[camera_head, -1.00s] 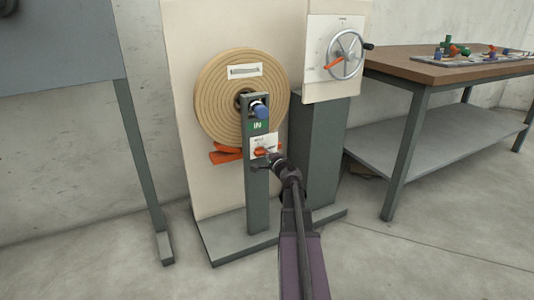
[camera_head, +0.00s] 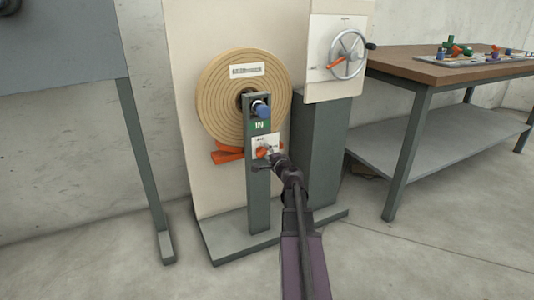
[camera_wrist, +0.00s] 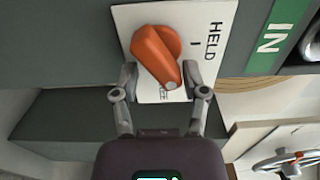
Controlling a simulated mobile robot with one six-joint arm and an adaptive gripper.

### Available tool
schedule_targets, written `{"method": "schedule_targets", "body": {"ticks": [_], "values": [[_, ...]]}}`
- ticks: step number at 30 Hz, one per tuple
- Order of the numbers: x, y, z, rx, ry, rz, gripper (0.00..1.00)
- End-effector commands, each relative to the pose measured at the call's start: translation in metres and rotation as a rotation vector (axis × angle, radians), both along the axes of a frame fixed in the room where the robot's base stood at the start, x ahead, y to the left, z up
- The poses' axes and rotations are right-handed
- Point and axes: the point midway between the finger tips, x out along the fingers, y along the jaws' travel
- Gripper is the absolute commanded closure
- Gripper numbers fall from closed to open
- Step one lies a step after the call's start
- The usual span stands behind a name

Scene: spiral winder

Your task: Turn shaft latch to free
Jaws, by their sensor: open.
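The shaft latch is an orange knob (camera_wrist: 158,55) on a white plate (camera_wrist: 131,18). In the wrist view the plate reads HELD at the right. A second label, partly hidden, lies by the knob's lower narrow end, which points towards it. My gripper (camera_wrist: 160,82) is open. One finger is on each side of the knob's narrow end, the right finger very close to it; contact cannot be told. In the head view the knob (camera_head: 263,152) is on the grey post (camera_head: 259,205), with my gripper (camera_head: 270,155) at it, partly covering the plate.
Above the plate are a green IN sign (camera_head: 260,126) and a blue knob (camera_head: 263,111). A tan wound roll (camera_head: 220,100) stands behind the post, with orange parts (camera_head: 226,156) below it. A handwheel (camera_head: 347,55) is at upper right. A workbench (camera_head: 420,62) stands to the right.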

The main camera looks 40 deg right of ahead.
Motion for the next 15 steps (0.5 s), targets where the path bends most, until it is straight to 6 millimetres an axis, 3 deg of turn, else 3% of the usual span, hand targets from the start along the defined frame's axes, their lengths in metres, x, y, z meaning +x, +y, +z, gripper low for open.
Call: {"method": "schedule_targets", "body": {"ticks": [8,15], "values": [[-0.027,0.006,0.000,0.000,0.000,-0.003,0.43],[-0.064,0.016,0.000,0.000,0.000,-0.002,0.43]]}}
